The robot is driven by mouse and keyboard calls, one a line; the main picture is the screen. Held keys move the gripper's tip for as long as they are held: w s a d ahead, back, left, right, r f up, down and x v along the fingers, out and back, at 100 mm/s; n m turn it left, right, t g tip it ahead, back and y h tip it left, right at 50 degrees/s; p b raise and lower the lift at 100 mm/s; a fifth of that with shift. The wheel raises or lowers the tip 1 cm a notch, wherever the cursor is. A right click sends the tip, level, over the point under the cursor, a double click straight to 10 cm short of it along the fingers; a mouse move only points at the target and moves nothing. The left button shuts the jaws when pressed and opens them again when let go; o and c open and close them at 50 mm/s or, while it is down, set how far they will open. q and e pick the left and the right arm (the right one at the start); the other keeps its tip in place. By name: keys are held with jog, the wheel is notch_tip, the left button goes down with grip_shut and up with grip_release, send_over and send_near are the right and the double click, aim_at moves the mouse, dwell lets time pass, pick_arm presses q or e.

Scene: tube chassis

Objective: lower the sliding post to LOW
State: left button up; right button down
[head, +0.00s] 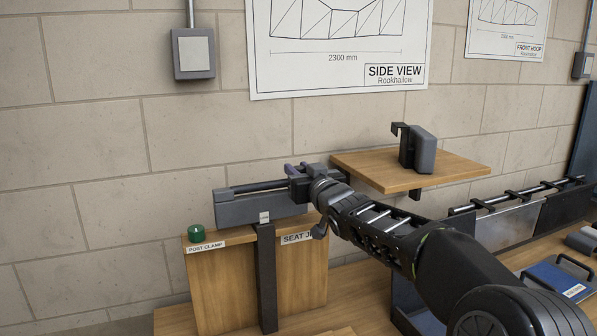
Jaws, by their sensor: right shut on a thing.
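The sliding post (266,285) is a dark upright bar in front of a wooden panel (218,285). A small pale tag (264,217) sits at its top, too small to read. A grey horizontal beam (240,210) lies across the top, with a dark rod (255,186) along it. A green knob (195,232) stands on the panel's left corner above a "POST CLAMP" label. My right gripper (298,172) is at the beam's right end, shut on what looks like the dark rod; my arm partly hides the grip. My left gripper is out of view. I see no LOW mark.
A wooden wall shelf (455,170) holding a dark grey device (421,152) stands right of the gripper. A "SEAT J..." label (296,238) is partly hidden. A rack with rods (520,215) and a blue binder (556,281) are at the right. The wall is close behind.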

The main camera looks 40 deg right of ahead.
jog(key=shift+f, duration=0.4)
jog(key=c, duration=1.1)
grip_release()
jog(key=shift+r, duration=0.1)
jog(key=shift+c, duration=0.2)
jog(key=shift+s+a, duration=0.1)
jog(key=shift+s, duration=0.05)
jog(key=b+v, duration=0.1)
jog(key=v, duration=0.6)
jog(key=shift+s, duration=0.3)
jog(key=shift+r, duration=0.1)
